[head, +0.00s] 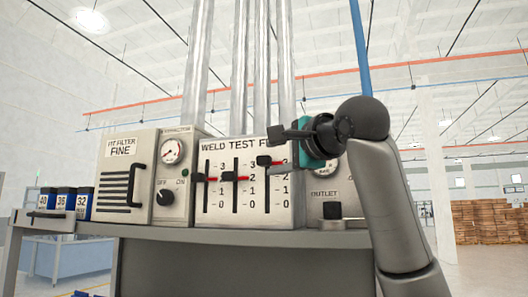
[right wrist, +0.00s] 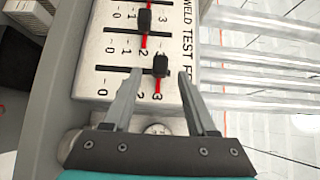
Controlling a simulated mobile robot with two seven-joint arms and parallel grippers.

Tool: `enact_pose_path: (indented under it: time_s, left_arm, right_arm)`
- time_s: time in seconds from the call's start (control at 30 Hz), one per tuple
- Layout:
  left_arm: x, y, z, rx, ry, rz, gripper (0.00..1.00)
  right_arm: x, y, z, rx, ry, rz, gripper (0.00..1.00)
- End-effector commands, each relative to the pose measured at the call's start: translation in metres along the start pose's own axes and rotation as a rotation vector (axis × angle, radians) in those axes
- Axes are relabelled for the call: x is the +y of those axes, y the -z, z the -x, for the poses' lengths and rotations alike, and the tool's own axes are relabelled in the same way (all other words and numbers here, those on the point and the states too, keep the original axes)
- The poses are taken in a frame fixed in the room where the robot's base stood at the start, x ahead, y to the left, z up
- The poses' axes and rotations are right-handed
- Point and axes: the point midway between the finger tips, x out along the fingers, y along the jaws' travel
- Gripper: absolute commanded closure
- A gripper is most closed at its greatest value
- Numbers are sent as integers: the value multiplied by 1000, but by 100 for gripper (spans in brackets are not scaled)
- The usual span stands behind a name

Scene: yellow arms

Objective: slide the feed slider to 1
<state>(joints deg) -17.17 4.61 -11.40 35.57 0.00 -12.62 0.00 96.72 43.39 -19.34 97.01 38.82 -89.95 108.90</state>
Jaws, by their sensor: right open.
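The weld test panel (head: 222,208) is light grey, with three vertical slots marked 0 to 3. The left slider knob (head: 199,177) and the middle knob (head: 227,176) sit near 2; the right knob (head: 263,160) sits higher, near 3. No name is readable at any slider, so I cannot tell which is feed. My right gripper (head: 280,134) is open beside the right slot's upper part. In the right wrist view its fingers (right wrist: 160,74) lie either side of one black knob (right wrist: 160,65), apart from it. My left gripper is not in view.
Left of the panel are a dial gauge with an off/on knob (head: 166,197), a filter box (head: 122,175) and several small blue-and-white boxes (head: 65,200). An outlet box (head: 331,190) stands to the right, partly behind my arm. Vertical pipes (head: 240,70) rise behind the panel.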

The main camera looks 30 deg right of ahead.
Motion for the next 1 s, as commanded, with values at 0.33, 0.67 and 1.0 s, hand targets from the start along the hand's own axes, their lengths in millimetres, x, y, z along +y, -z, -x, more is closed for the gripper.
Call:
enact_pose_path:
  time_s: [0.33,0.67,1.0]
  left_arm:
    - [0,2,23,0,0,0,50]
    - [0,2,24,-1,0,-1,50]
    - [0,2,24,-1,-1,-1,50]
  right_arm:
    - [-1,0,-49,1,-1,0,43]
    - [0,0,-54,1,0,0,43]
    - [0,0,-53,0,1,0,76]
